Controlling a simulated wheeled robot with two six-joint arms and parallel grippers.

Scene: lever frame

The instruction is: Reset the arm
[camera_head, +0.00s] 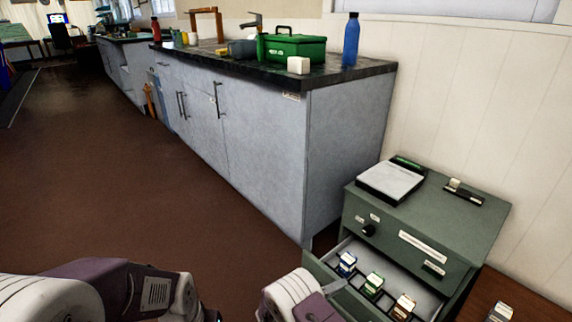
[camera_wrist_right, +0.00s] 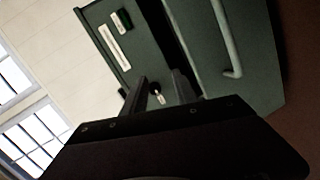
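My right arm reaches in at the bottom centre of the head view, with its gripper (camera_head: 334,287) at the left front of the open drawer (camera_head: 320,271). In the right wrist view the two dark fingers (camera_wrist_right: 160,90) stand apart with nothing held between them. A small round knob (camera_wrist_right: 157,94) on the cabinet face shows beyond the gap. The drawer's front with its bar handle (camera_wrist_right: 234,60) is to the right there.
The grey-green cabinet (camera_head: 425,212) bears a white pad (camera_head: 390,182) and a small dark holder (camera_head: 463,191). Several small coloured blocks (camera_head: 373,284) stand in the drawer. A counter (camera_head: 260,150) with a green toolbox (camera_head: 295,48) and blue bottle (camera_head: 351,40) is behind. The brown floor at left is clear.

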